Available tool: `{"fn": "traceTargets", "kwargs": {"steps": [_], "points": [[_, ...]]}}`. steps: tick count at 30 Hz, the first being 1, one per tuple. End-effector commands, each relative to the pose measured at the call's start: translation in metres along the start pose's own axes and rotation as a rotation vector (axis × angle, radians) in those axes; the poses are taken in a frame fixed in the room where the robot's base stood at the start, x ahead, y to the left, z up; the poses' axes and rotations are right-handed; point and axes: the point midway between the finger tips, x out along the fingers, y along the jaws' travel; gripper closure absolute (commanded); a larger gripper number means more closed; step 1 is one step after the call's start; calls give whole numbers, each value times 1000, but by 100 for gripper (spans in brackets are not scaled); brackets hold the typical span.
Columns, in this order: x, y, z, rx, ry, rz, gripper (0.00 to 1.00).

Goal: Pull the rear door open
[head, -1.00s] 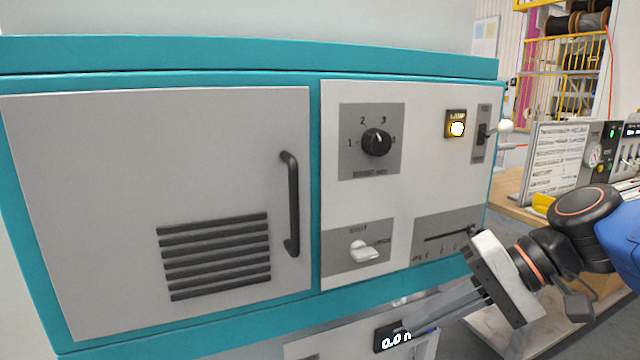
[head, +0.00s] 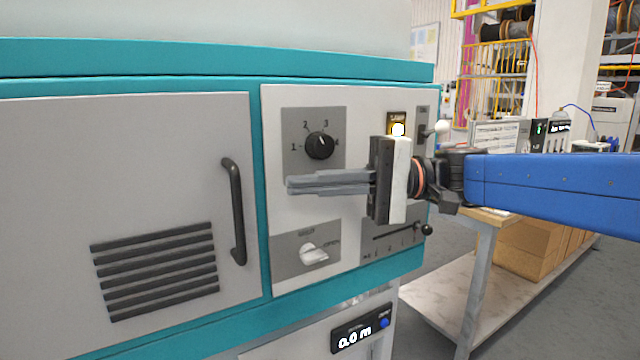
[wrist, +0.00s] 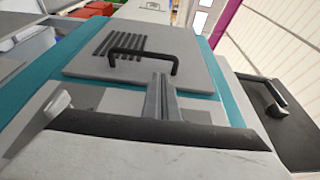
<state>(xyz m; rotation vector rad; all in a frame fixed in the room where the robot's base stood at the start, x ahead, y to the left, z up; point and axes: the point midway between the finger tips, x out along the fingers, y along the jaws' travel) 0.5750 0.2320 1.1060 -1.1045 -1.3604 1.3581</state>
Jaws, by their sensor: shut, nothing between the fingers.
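The grey rear door (head: 130,180) with a louvred vent is closed, set flush in the teal cabinet front at the left of the head view. Its black bar handle (head: 235,210) stands upright near the door's right edge. My gripper (head: 290,185) is shut and empty, pointing left in front of the control panel, to the right of the handle and apart from it. In the wrist view the fingers (wrist: 161,82) point toward the handle (wrist: 143,52), with a gap between; the door (wrist: 180,52) lies behind it.
The control panel beside the door carries a rotary knob (head: 320,145), a white selector (head: 314,254), a lit lamp button (head: 398,130) and a slider (head: 426,230). A length display (head: 362,335) sits below. A bench with boxes (head: 535,250) stands at the right.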

Motion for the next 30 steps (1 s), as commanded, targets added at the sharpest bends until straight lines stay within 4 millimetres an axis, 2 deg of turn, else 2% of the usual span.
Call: {"fn": "traceTargets", "kwargs": {"steps": [15,21,30], "points": [[54,0,1,1,-2,1,100],[65,1,0,1,-1,1,100],[67,1,0,1,1,1,100]]}}
